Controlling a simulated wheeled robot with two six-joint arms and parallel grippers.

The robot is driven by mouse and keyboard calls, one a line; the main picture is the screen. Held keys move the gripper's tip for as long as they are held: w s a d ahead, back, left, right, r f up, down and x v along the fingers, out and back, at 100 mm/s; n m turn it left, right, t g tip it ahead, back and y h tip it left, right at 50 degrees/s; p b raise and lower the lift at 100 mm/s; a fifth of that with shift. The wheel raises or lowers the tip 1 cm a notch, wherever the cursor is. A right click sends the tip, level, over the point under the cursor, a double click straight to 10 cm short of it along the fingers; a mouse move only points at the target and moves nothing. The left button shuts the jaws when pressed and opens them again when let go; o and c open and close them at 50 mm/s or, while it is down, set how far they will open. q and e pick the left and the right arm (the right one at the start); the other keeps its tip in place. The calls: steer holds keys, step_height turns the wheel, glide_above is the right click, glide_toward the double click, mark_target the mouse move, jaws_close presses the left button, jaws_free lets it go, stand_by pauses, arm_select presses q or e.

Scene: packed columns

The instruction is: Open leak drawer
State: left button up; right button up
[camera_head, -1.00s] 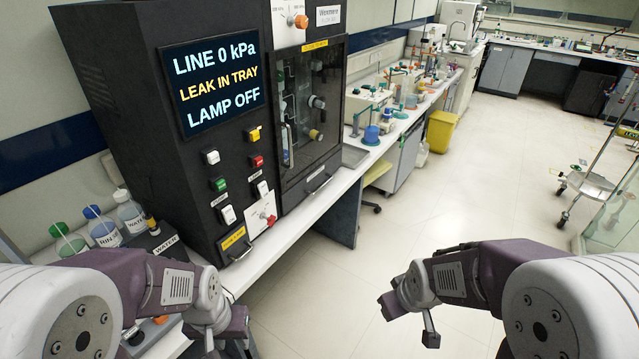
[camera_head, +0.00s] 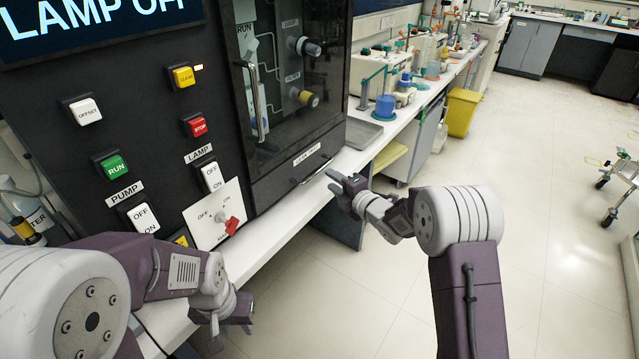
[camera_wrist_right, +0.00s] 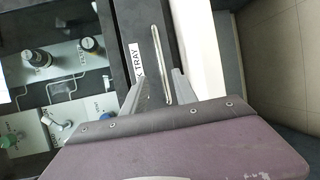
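The leak drawer (camera_head: 292,178) is a black front at the foot of the glass-doored cabinet, with a white label ending in "TRAY" and a slim handle (camera_head: 317,170). My right gripper (camera_head: 332,181) is at the right end of this handle in the head view. In the right wrist view its two fingers (camera_wrist_right: 160,88) are apart, with the silver handle bar (camera_wrist_right: 160,62) reaching into the gap between them; contact is not clear. The drawer front looks flush with the cabinet. My left gripper (camera_head: 232,318) hangs low by the bench edge; its fingers are not clear.
The black panel has several buttons, pump and lamp switches, and a red-handled knob (camera_head: 232,225). A white bench edge (camera_head: 280,238) runs below it. A metal tray (camera_head: 362,132) lies right of the cabinet. The floor (camera_head: 345,295) in front is open.

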mark_target(318, 170)
steer(key=x, duration=0.9)
steer(key=shift+s+f, duration=0.1)
steer(key=shift+f, duration=0.05)
jaws_close()
stand_by(1.3)
